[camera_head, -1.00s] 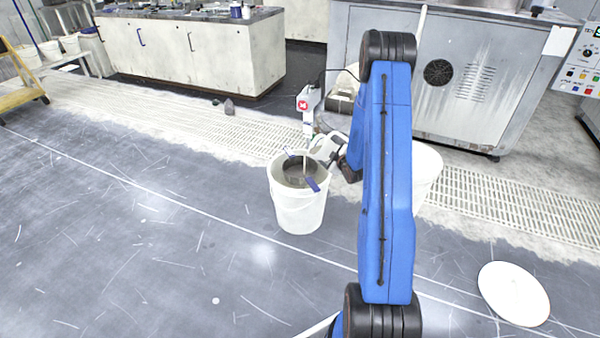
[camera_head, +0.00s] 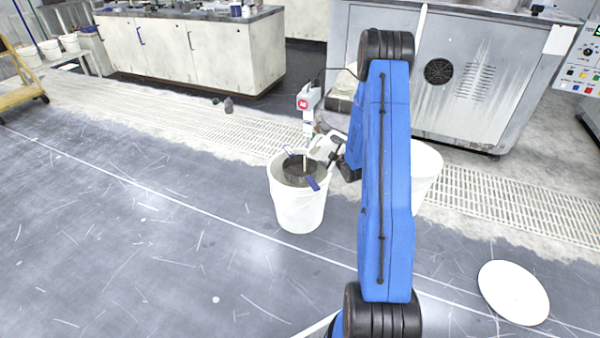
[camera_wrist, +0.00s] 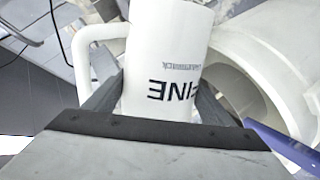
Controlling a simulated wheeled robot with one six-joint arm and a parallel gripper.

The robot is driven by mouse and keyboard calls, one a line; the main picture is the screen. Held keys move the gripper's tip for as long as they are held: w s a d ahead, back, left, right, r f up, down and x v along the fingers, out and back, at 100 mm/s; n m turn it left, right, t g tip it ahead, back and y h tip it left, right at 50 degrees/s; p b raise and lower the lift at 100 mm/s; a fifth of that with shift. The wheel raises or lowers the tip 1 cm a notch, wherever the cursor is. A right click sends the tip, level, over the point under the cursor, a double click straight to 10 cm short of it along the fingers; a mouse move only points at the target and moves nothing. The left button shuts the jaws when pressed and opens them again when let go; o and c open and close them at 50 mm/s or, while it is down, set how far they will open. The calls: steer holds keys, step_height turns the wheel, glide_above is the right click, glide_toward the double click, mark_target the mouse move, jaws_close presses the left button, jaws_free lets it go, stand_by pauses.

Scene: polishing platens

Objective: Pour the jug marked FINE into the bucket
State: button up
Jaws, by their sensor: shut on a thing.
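The white jug marked FINE (camera_wrist: 165,55) fills the middle of the wrist view, its lettering upside down and its handle at the left. My gripper (camera_wrist: 158,104) is shut on the jug's body. In the head view the jug (camera_head: 322,147) is tilted at the right rim of the white bucket (camera_head: 298,212), and my gripper (camera_head: 338,158) is partly hidden behind my arm. The bucket holds something dark. Part of the bucket (camera_wrist: 262,85) shows at the right of the wrist view. I cannot see the jug's contents or any stream clearly.
Another white bucket (camera_head: 427,172) is partly behind my arm. A round white lid (camera_head: 513,292) lies on the floor. The floor at left is clear.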

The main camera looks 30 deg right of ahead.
mark_target(318, 147)
steer(key=shift+w+a+n+g+h+p, duration=0.15)
steer(key=shift+a+n+g+h+p, duration=0.3)
steer(key=shift+n+p, duration=0.75)
stand_by(3.0)
steer(key=shift+f+h+p, duration=0.1)
steer(key=shift+h+p, duration=0.15)
steer(key=shift+p, duration=0.1)
stand_by(1.0)
steer(key=shift+w+a+r+n+h, duration=0.15)
steer(key=shift+w+a+r+n, duration=0.15)
steer(key=shift+a, duration=0.3)
steer(key=shift+w+a+r+n+h, duration=0.2)
steer(key=shift+a+r+n, duration=0.15)
steer(key=shift+a, duration=0.25)
stand_by(1.2)
